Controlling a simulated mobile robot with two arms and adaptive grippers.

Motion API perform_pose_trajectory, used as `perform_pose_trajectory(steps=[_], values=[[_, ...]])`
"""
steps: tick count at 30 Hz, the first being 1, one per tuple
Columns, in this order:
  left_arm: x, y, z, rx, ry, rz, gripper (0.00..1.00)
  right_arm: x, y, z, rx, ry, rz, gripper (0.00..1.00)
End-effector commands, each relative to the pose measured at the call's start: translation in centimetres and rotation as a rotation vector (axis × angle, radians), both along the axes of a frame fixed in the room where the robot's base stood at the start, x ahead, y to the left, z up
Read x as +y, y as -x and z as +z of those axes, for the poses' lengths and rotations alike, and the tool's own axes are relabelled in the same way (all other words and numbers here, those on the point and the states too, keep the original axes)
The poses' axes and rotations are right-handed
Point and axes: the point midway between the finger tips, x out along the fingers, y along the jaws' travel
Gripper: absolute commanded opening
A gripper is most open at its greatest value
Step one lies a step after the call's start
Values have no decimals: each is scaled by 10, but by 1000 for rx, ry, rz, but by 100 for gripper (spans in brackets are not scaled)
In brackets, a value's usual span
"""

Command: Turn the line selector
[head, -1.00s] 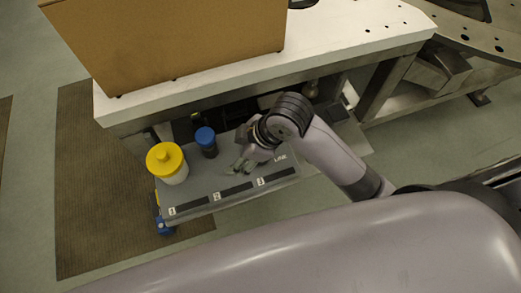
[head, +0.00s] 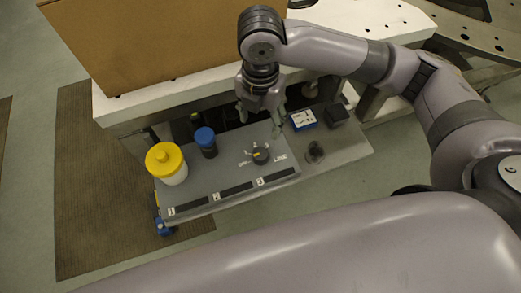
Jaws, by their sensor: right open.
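The line selector (head: 261,155) is a dark round knob with a small yellowish mark, on the grey panel (head: 215,180) in the head view. White lettering stands around it, with "LINE" to its right. My right gripper (head: 260,122) is above and behind the knob, fingers pointing down, open and empty. It appears apart from the knob. My left gripper is not in view.
A white jar with a yellow lid (head: 166,163) and a dark bottle with a blue cap (head: 206,142) stand left of the knob. A blue-and-white box (head: 302,120) and a dark block (head: 337,115) lie to the right. A brown box (head: 165,45) stands behind.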

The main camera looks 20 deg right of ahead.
Motion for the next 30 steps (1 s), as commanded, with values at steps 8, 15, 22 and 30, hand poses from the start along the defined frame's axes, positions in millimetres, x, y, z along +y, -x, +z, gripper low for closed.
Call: perform_pose_trajectory(steps=[8,15,22,30], values=[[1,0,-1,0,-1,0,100,-1,1,-59,5,2,-4,58],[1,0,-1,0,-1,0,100,-1,2,-111,4,1,-2,58],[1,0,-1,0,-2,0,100,0,1,-147,1,0,-2,58],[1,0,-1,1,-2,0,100,0,1,-161,-1,-1,-2,58]])
